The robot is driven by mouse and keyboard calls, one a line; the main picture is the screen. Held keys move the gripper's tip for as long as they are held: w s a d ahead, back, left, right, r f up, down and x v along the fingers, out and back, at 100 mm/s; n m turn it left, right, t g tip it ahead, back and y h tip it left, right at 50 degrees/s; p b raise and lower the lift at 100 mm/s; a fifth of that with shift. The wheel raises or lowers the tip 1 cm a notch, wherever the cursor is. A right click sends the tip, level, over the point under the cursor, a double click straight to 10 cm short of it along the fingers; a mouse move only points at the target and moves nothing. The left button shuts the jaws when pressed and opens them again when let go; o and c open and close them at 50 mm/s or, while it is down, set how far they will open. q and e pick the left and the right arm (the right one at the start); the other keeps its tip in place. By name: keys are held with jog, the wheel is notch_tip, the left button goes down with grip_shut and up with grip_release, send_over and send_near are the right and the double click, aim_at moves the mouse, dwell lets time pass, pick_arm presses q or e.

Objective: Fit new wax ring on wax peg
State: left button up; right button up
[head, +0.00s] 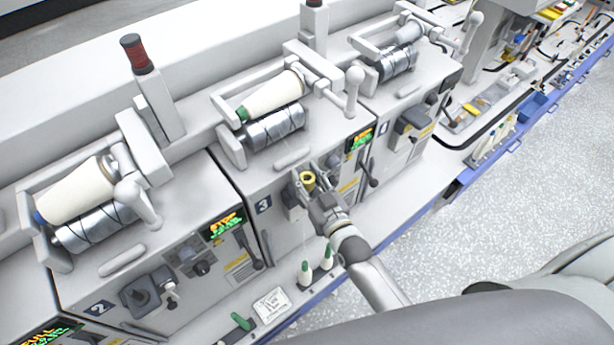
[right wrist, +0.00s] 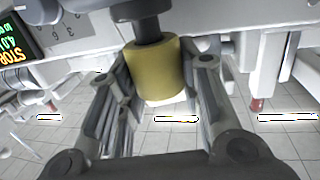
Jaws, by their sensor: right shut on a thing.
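The yellow wax ring (head: 308,178) is in my right gripper (head: 312,187), in front of the machine section marked 3. In the right wrist view the ring (right wrist: 157,72) sits between the two fingers of the right gripper (right wrist: 165,100), which is shut on it. The dark wax peg (right wrist: 147,27) meets the upper end of the ring there, roughly in line with it. I cannot tell how far the peg reaches inside the ring. In the head view the peg is not clearly seen. My left gripper is not in view.
The machine front of section 3 (head: 263,204) is close to the gripper. A green-lit display (head: 360,138) and a dark lever (head: 369,170) are just right of it. Green-tipped cones (head: 305,272) stand on the ledge below. Open floor (head: 510,210) lies at the right.

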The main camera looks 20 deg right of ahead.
jog(key=shift+f+b, duration=0.45)
jog(key=shift+f, duration=0.2)
jog(key=o, duration=0.6)
jog(key=shift+s, duration=0.1)
jog(key=shift+s+d+r+p, duration=0.1)
jog(key=shift+s+p, duration=0.25)
jog(key=shift+s, duration=0.3)
jog(key=shift+s+d+r+p, duration=0.1)
jog(key=shift+s+p, duration=0.2)
jog(key=shift+s, duration=0.3)
jog(key=s+p, duration=0.1)
jog(key=s, duration=0.1)
jog(key=s+d, duration=0.1)
jog(key=s, duration=0.2)
jog(key=s+p, duration=0.1)
jog(key=s, duration=0.2)
jog(key=shift+s+d+r+p, duration=0.1)
jog(key=shift+d+p, duration=0.05)
jog(key=shift+p, duration=0.15)
